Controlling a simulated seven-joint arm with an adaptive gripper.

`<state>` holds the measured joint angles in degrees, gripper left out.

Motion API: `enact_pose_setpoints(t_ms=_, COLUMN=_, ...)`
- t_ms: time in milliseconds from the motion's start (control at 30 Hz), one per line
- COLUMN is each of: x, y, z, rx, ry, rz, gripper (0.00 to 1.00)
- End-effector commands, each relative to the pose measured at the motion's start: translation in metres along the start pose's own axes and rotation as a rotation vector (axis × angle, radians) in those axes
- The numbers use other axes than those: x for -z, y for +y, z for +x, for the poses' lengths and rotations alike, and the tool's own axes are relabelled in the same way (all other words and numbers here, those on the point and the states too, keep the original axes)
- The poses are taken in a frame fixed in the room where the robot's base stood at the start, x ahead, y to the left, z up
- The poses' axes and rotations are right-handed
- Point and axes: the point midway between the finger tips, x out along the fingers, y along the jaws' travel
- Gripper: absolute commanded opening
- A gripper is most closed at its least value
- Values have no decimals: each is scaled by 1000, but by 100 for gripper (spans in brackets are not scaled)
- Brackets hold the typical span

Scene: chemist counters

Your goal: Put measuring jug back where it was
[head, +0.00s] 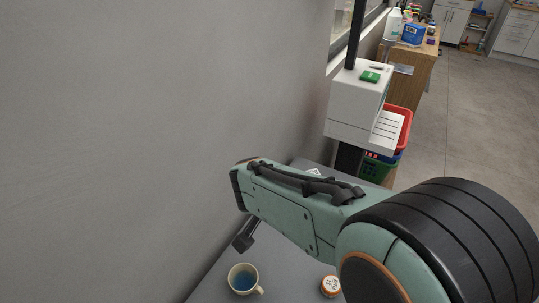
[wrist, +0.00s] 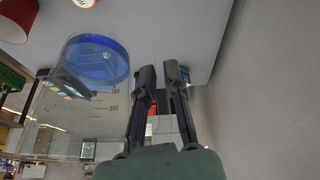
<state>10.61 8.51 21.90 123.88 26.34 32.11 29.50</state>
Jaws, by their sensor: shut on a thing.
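The measuring jug (wrist: 105,110) is clear, with scale marks on its wall and a blue round end. It fills the left and middle of the wrist view, beside my fingers. My gripper (wrist: 160,72) has its two dark fingers shut on a part of the jug at its side; the exact grip spot is hard to make out. In the head view one dark fingertip of my gripper (head: 244,241) shows below the green arm link. The jug cannot be made out there, and the arm hides much of the grey counter (head: 215,283).
A cream mug with blue contents (head: 243,280) and a small white and orange jar (head: 331,286) stand on the counter near the front. A grey wall (head: 150,130) runs close along the left. A white device (head: 358,100) and a red basket (head: 402,125) are farther back.

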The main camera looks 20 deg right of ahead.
Motion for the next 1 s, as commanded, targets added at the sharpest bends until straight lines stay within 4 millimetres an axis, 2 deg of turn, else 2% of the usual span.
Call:
enact_pose_setpoints(t_ms=233, x=12, y=20, z=7, rx=-42, ry=-3, rz=94, gripper=0)
enact_pose_setpoints(t_ms=733, x=-6, y=15, z=52, rx=-40, ry=-5, rz=87, gripper=0)
enact_pose_setpoints(t_ms=867, x=3, y=6, z=66, rx=-38, ry=-6, rz=87, gripper=0)
enact_pose_setpoints(t_ms=1000, x=24, y=-10, z=90, rx=-39, ry=-6, rz=88, gripper=0)
